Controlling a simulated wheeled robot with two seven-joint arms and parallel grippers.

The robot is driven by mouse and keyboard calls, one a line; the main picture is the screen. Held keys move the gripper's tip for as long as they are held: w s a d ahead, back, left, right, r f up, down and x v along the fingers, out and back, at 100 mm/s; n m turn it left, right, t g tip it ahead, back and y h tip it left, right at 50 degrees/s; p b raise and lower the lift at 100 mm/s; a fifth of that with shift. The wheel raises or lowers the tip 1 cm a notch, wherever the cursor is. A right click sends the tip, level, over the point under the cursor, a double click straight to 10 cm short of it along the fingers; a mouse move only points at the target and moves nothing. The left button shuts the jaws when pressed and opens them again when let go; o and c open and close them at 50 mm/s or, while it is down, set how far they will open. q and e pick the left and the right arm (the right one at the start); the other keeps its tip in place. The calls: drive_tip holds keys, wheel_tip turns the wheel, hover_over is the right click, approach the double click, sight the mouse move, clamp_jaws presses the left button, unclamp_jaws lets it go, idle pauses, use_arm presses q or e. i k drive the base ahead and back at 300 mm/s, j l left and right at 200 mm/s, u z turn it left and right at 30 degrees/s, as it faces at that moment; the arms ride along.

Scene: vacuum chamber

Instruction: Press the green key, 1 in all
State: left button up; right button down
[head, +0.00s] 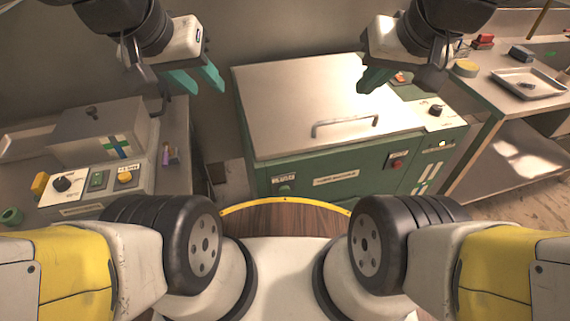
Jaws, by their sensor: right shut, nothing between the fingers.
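A green key (97,181) sits on the control panel of the machine at the left, between a dark round knob (62,184) and a yellow-orange button (125,177). My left gripper (207,92) is open and empty, with its teal fingers apart. It is in the air to the upper right of that panel, clear of the key. My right gripper (364,89) is shut and empty. It appears above the right part of the large cabinet's lid, far from the green key.
A large green cabinet (320,187) with a pale handled lid (290,95) stands in the middle. It has a red switch (397,163) and a dark knob (436,111). A bench at the right carries a metal tray (527,85). A green ring (11,216) lies at the far left.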

sight(284, 190)
drive_tip(key=k+l, duration=1)
drive_tip(key=k+z, duration=0.05)
drive_tip(key=k, duration=0.05)
